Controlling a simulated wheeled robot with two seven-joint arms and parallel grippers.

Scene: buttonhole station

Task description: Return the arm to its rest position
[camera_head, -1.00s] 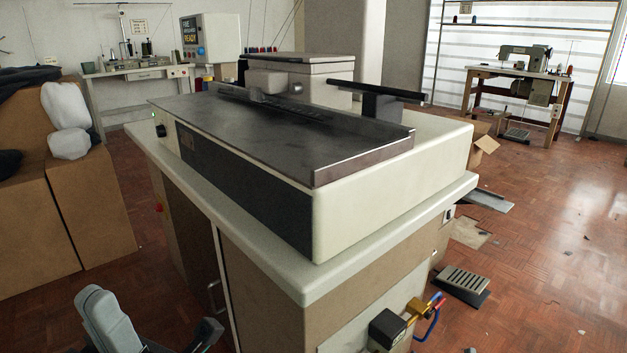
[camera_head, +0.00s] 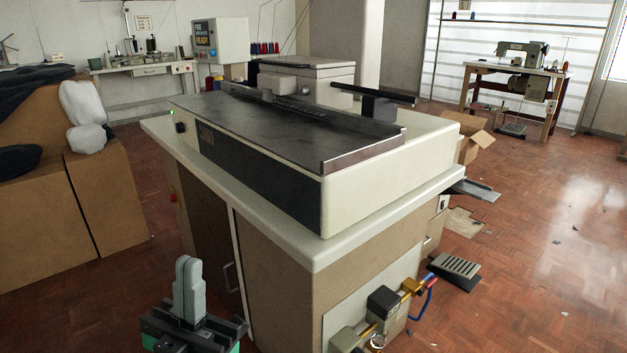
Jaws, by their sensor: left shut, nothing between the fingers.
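My left gripper (camera_head: 188,268) shows at the bottom left of the head view, in front of the near left side of the buttonhole station (camera_head: 390,190). Its grey fingers point up and are together, with nothing between them. It is apart from the station's cabinet. The station has a cream body with a dark top plate (camera_head: 270,128) and stands on a beige cabinet (camera_head: 290,290). My right gripper is not in view.
Brown boxes (camera_head: 105,200) with white and dark bundles stand at the left. Valve fittings (camera_head: 385,303) stick out from the cabinet's front. A foot pedal (camera_head: 455,270) and an open carton (camera_head: 475,145) are on the floor to the right.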

